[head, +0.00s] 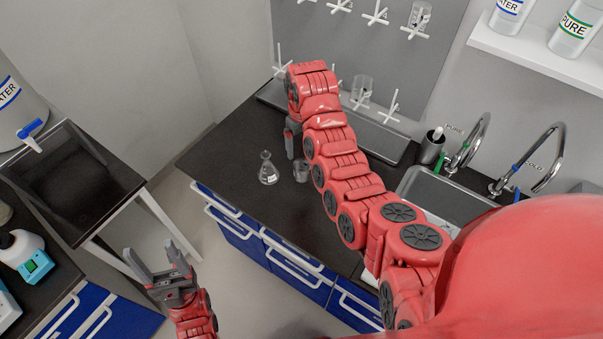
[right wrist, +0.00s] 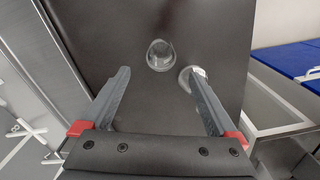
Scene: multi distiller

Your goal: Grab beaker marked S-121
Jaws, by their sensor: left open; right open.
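A small clear beaker (head: 301,171) stands on the dark counter, with a conical glass flask (head: 268,168) just to its left. No marking can be read on either. My right gripper (head: 291,142) hangs above the counter near the beaker, partly hidden by my own arm. In the right wrist view the open jaws (right wrist: 160,74) are empty. A round glass that looks like the beaker (right wrist: 160,55) lies ahead between the fingertips. Glassware with a white label (right wrist: 197,73) is by the right fingertip. My left gripper (head: 164,268) is open and empty over the floor.
A drying rack with white pegs (head: 375,15) holds glassware on the back wall, above a grey tray (head: 400,146). A sink (head: 440,190) with taps is at the right.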

